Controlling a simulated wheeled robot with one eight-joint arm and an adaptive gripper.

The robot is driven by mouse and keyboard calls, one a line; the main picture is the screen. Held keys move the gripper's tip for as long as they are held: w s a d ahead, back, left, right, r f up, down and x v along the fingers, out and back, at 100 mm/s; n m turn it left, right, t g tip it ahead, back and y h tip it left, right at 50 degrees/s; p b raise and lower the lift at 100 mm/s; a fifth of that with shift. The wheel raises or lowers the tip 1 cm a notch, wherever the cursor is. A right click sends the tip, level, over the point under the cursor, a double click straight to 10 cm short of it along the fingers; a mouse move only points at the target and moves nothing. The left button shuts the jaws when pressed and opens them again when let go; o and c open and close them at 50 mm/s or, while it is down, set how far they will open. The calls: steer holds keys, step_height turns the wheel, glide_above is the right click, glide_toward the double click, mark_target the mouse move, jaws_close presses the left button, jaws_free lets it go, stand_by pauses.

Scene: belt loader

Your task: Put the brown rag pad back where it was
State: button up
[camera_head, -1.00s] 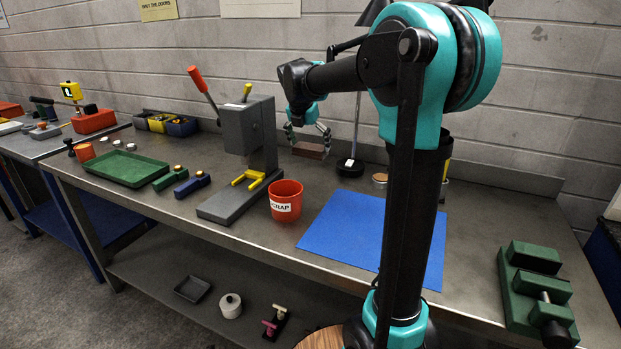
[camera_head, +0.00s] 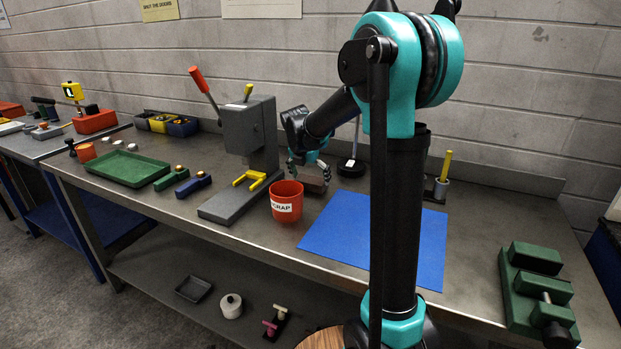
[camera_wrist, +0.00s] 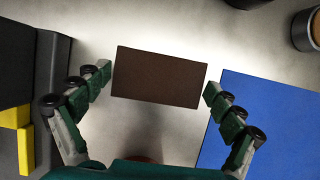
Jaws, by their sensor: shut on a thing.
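The brown rag pad (camera_wrist: 160,77) is a flat, dark brown rectangle, held between the two green-and-grey fingers of my gripper (camera_wrist: 160,90) in the wrist view. One finger is at its left edge and the other at its right edge. In the head view my gripper (camera_head: 310,176) reaches down behind the red scrap cup (camera_head: 285,208), and the pad (camera_head: 314,185) shows partly between the fingers. I cannot tell whether the pad touches the bench or is slightly above it. Bare grey bench lies beneath and around it.
The blue mat (camera_head: 400,245) lies just right of the pad. The grey press (camera_head: 250,130) with yellow parts stands to the left. A dark round base with a rod (camera_head: 351,168) is behind. A green vise-like block (camera_head: 540,290) sits far right.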

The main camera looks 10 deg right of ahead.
steer(key=shift+f, duration=0.1)
steer(key=o, duration=0.8)
steer(key=shift+c, duration=0.2)
steer(key=v, duration=1.2)
